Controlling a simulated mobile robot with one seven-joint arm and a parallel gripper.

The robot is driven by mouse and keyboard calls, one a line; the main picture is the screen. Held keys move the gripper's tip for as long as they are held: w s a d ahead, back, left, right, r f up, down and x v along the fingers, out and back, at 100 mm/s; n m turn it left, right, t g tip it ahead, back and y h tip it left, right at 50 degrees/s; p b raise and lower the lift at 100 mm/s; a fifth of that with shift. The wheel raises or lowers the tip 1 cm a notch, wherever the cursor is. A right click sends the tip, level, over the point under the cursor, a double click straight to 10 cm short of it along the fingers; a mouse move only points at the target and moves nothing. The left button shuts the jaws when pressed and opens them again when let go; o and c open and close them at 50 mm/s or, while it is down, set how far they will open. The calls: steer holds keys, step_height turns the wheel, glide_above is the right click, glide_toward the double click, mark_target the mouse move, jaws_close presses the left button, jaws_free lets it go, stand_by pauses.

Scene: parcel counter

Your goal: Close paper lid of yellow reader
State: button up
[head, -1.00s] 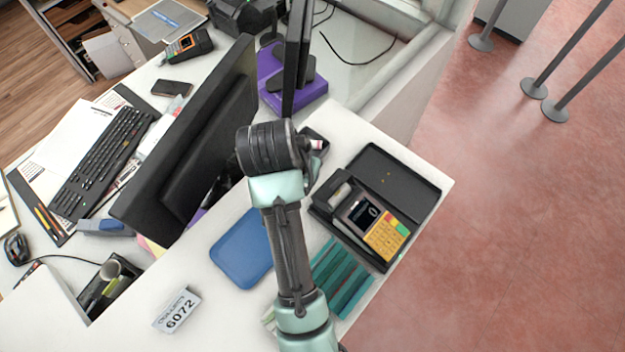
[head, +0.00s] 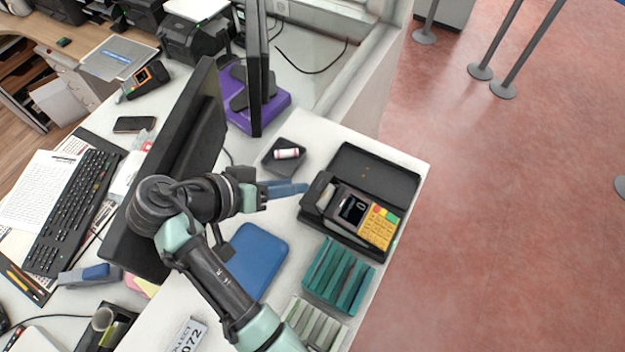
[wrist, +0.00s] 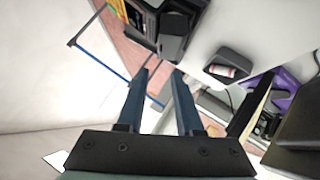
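The yellow reader (head: 368,219), with a yellow keypad and a dark screen, lies in an open black case (head: 392,170) on the right counter. At its upper-left end a grey paper lid (head: 325,197) appears raised; its exact angle is hard to tell. My gripper (head: 303,188) points right, just left of the case and the lid, apparently above the counter. In the wrist view its two blue fingers (wrist: 161,72) are apart with nothing between them. The reader's yellow part (wrist: 117,8) shows at the top edge there.
A small black tray (head: 275,168) with a paper roll (head: 287,153) stands behind my gripper. A blue pad (head: 255,262) and a teal slotted tray (head: 337,277) lie in front. A black monitor (head: 185,150) stands close on the left. Bare counter shows around the small tray.

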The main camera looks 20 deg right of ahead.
mark_target(321, 181)
steer(key=p+x, duration=0.1)
steer(key=x, duration=0.6)
jaws_close()
stand_by(1.3)
